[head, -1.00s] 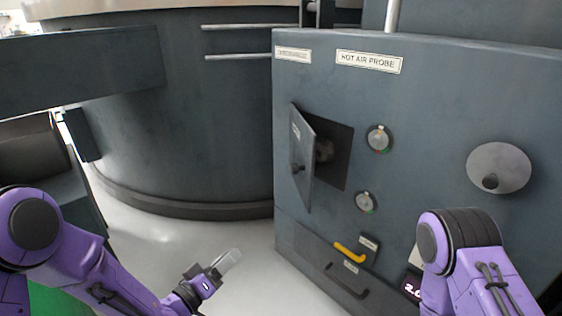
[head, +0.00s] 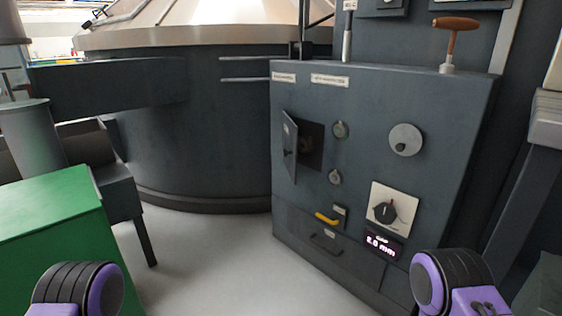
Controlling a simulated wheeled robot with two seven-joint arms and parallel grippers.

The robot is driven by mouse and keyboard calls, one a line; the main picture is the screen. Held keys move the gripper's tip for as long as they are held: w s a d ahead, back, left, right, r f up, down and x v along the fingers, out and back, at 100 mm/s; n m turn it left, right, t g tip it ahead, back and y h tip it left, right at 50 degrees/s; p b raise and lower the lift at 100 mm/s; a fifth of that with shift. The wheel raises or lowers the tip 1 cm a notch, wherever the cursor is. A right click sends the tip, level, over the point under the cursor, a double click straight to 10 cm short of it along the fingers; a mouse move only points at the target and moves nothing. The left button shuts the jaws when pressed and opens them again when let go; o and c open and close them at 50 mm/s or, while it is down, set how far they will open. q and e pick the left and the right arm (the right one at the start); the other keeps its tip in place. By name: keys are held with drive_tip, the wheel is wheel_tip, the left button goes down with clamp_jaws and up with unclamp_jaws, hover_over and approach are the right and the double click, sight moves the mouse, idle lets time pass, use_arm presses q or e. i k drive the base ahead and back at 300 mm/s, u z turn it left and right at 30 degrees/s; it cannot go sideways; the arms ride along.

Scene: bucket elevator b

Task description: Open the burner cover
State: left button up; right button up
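A dark grey cabinet (head: 375,95) stands right of centre in the head view. On its front, a small hinged door (head: 290,147) with a dark knob stands swung open to the left of a square opening (head: 311,146). Something dark and round shows inside the opening. To the right is a light grey round disc (head: 405,140) with a small dark knob, lying flat on the cabinet front. No readable label shows which of these is the burner cover. Only purple links of my two arms show at the bottom corners. Both grippers are out of view.
Below are a yellow handle (head: 327,218), a dark drawer handle (head: 325,243), a dial plate (head: 394,208) and a display (head: 383,246). A green box (head: 55,225) stands left. The floor (head: 215,255) before the cabinet is clear.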

sight(289, 129)
drive_tip(key=z, duration=2.95)
drive_tip(key=k, duration=1.1)
drive_tip(key=u, duration=2)
drive_tip(key=i, duration=1.65)
drive_tip(key=z, duration=0.05)
